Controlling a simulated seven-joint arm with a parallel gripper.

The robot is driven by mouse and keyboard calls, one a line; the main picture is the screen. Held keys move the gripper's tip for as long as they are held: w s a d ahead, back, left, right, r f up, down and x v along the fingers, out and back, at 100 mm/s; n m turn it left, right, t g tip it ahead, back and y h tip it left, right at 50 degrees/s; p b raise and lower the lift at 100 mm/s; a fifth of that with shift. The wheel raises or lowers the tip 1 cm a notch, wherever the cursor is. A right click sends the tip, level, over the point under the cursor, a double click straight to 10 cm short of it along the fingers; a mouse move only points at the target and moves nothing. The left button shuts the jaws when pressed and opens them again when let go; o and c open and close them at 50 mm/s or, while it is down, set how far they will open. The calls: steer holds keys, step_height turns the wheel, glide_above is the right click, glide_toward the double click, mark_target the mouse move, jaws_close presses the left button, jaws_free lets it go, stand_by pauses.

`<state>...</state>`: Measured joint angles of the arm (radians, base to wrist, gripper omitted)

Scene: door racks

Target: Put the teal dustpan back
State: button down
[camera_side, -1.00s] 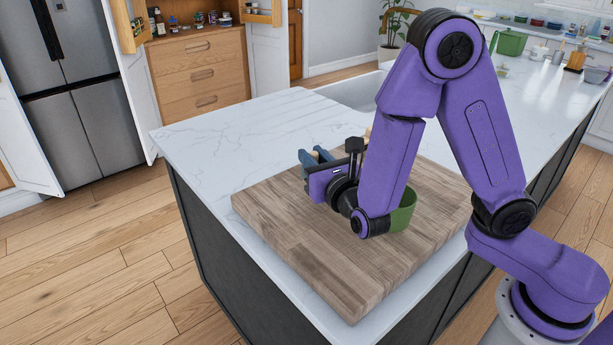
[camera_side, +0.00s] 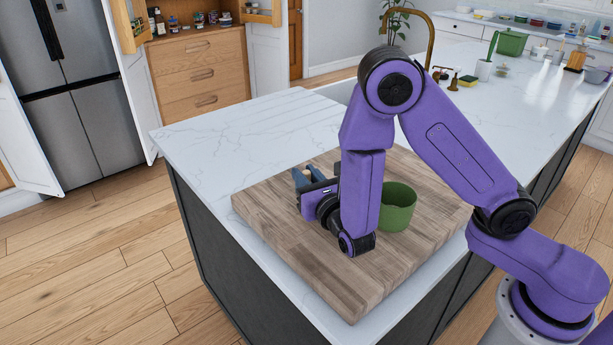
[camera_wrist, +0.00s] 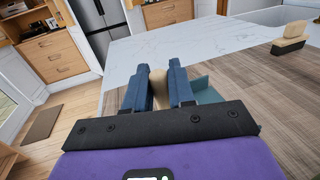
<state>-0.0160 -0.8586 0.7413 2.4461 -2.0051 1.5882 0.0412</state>
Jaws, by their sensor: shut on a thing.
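My gripper (camera_side: 308,175) is low over the wooden board in the side view. In the wrist view its two blue fingers (camera_wrist: 160,75) are closed on a tan, handle-like piece. The teal dustpan (camera_wrist: 207,86) shows partly beside and below the right finger, and the tan piece appears to be its handle. The rest of the dustpan is hidden by the fingers and the gripper's black bar. In the side view the dustpan is hidden behind my gripper, so I cannot tell whether it touches the board.
A green pot (camera_side: 398,208) stands on the wooden board (camera_side: 345,292), right of my wrist. A wooden block-like item (camera_wrist: 289,43) with a dark lower part stands at the right in the wrist view. The white countertop (camera_side: 235,135) beyond the board is clear.

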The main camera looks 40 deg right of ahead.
steer(key=shift+f, duration=0.15)
steer(key=c, duration=1)
jaws_free()
steer(key=shift+o, duration=0.2)
steer(key=shift+r, duration=0.2)
steer(key=v, duration=0.6)
steer(key=shift+a, duration=0.15)
steer(key=shift+v, duration=2.95)
